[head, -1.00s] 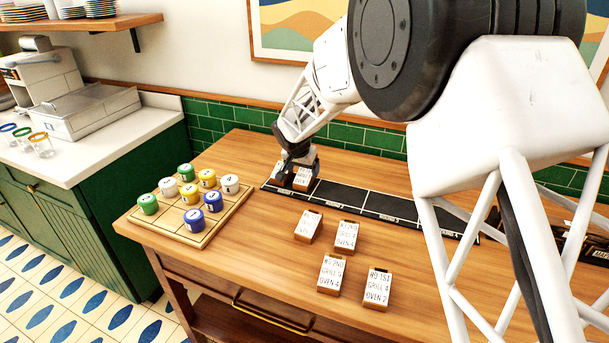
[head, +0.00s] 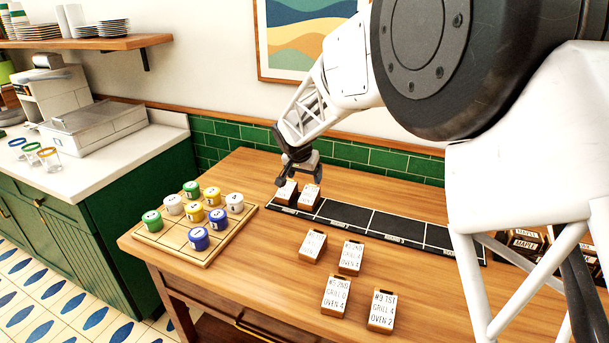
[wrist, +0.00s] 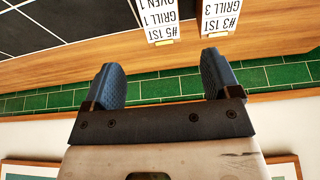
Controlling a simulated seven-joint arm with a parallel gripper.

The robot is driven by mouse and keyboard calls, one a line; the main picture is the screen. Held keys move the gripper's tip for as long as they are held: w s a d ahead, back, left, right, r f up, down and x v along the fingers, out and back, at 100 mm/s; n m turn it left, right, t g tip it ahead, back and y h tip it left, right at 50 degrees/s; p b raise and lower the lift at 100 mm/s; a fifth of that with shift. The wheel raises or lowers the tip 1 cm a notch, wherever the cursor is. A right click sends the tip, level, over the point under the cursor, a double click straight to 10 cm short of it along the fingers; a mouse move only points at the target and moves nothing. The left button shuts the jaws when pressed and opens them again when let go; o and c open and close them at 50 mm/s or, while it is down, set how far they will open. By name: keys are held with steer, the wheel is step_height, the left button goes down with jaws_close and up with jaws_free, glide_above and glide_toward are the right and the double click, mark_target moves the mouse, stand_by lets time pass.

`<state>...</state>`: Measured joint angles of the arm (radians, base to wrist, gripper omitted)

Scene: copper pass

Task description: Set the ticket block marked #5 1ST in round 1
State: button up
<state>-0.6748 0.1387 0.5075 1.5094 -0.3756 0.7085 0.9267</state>
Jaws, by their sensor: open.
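The ticket block marked #5 1ST (wrist: 159,20) reads GRILL 1, OVEN 1 in the wrist view. In the head view it is the right one of two blocks (head: 309,196) on the left end section of the black strip (head: 345,217). The block marked #3 1ST (wrist: 221,18) stands beside it, on the left in the head view (head: 286,192). My gripper (head: 298,178) is open and empty just above and behind these blocks. In the wrist view its two blue-grey fingers (wrist: 162,65) are spread, with no block between them.
Several other ticket blocks (head: 350,257) lie on the wooden table in front of the strip. A wooden tray (head: 205,258) with coloured, numbered round pieces is at the left. The strip's sections to the right look empty. Green tiles (head: 345,152) run along the wall behind.

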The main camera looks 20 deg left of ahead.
stand_by(0.5)
steer(key=s+d+r, duration=0.4)
steer(key=d, duration=0.7)
steer(key=s+d+r, duration=0.5)
steer(key=d, duration=0.6)
steer(key=s+d+r, duration=0.4)
steer(key=d, duration=0.8)
steer(key=s+d+f+g, duration=0.1)
steer(key=s+d, duration=0.8)
steer(key=s, duration=0.5)
steer(key=s+d+f, duration=0.1)
steer(key=s+d, duration=0.8)
steer(key=s, duration=0.6)
steer(key=shift+s+d+f+g, duration=0.15)
steer(key=shift+s+d+g, duration=0.15)
steer(key=shift+d+g, duration=0.1)
